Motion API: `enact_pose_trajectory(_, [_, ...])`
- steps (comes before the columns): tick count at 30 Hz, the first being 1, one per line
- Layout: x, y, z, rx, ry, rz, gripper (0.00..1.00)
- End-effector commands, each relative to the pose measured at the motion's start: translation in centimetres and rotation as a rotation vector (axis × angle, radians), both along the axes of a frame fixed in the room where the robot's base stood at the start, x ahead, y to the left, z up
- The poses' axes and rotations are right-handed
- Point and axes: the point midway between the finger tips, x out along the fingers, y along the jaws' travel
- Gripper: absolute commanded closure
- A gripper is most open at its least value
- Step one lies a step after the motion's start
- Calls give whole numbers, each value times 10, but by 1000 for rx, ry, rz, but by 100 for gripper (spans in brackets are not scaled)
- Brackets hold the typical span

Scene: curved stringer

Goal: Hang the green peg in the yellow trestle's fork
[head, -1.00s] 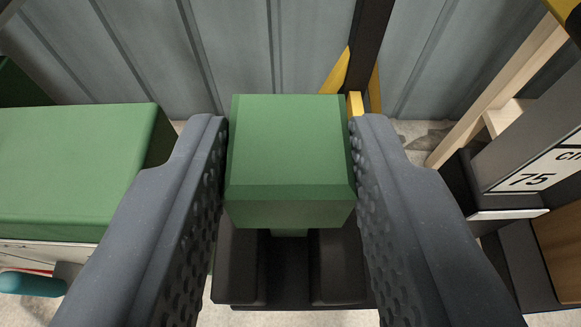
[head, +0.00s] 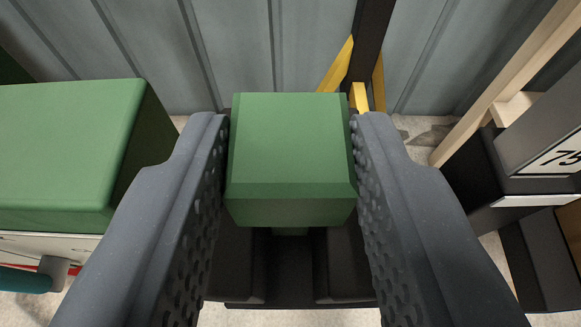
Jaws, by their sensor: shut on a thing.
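The green peg (head: 290,145) is in the middle of the head view, with its block-shaped head between my two fingers. My gripper (head: 290,150) is shut on it, one ridged grey finger against each side. A narrow green part shows just under the head. Below it is a dark forked piece (head: 290,290) with a block on each side of a slot. The peg's lower part is mostly hidden, so I cannot tell whether it touches the fork. Yellow braces (head: 338,66) and a dark post (head: 369,45) stand behind the peg; their link to the fork is hidden.
A large green-topped box (head: 65,150) stands close on the left, with a teal cylinder (head: 25,280) at its lower front. A grey box marked 75 (head: 540,140) and a pale wooden frame (head: 500,85) stand on the right. A grey ribbed wall (head: 240,45) closes the back.

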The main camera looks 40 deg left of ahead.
Motion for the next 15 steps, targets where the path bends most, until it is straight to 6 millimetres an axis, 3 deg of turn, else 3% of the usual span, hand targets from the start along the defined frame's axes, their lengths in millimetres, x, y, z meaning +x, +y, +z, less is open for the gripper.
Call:
enact_pose_trajectory(5, [0, 0, -4, 0, 0, 0, 90])
enact_pose_trajectory(6, [0, 0, -3, 0, -1, 0, 57])
enact_pose_trajectory(8, [0, 0, -3, 1, -1, 0, 43])
enact_pose_trajectory(15, [0, 0, -3, -1, -1, 0, 43])
